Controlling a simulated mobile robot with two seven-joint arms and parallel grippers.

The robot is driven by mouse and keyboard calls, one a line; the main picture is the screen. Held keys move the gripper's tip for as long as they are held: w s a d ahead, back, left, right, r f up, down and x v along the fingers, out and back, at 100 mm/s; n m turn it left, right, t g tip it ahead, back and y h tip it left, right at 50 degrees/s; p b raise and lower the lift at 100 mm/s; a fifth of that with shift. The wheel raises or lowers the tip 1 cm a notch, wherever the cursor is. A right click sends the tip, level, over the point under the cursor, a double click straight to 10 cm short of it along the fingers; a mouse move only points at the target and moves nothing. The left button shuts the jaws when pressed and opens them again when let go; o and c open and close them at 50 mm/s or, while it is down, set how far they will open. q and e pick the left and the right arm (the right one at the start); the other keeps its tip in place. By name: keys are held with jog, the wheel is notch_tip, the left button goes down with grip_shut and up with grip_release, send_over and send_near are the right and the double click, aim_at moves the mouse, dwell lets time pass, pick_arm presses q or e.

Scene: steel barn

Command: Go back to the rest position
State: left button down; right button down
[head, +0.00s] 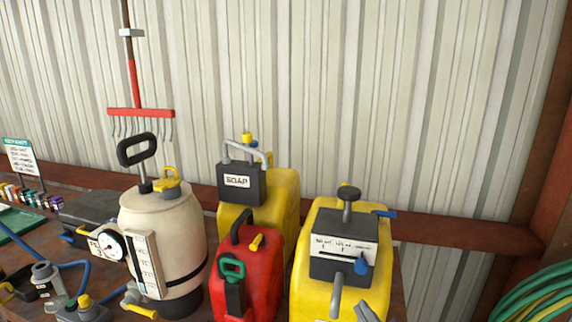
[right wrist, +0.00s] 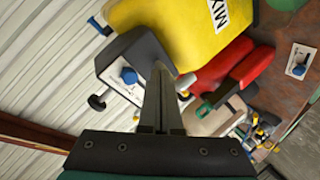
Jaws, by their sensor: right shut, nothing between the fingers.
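My right gripper (head: 369,310) shows only as grey fingertips at the bottom edge of the head view, in front of the yellow jug (head: 320,230) with the dark box (head: 343,258) on it. In the right wrist view its two fingers (right wrist: 161,80) are together with nothing between them. They point toward the dark box with the blue knob (right wrist: 128,75) and the yellow jug marked MIX (right wrist: 190,35). I cannot tell whether they touch the box. My left gripper is not in view.
A red can (head: 250,262), a yellow SOAP jug (head: 285,200) and a beige sprayer (head: 165,225) with a gauge crowd the bench. Fittings and blue hoses lie at the left. A green hose coil (head: 535,295) is at the right. A corrugated wall (head: 330,100) stands behind.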

jog(key=s+d+f+m+g, duration=0.3)
jog(key=s+f+m+g, duration=0.65)
jog(key=s+f, duration=1)
jog(key=s+f+n+g+b, duration=0.25)
jog(key=f+b, duration=0.55)
jog(key=f, duration=1.8)
jog(key=s+d+f+b, duration=0.1)
jog(key=s+f+b, duration=0.3)
jog(key=s+f, duration=0.4)
jog(key=s+d+f+g+b, duration=0.1)
jog(key=s+f+b, duration=0.3)
jog(key=s+f, duration=0.4)
notch_tip(320, 180, down, 7)
jog(key=shift+s+d, duration=0.25)
jog(key=shift+d, duration=0.1)
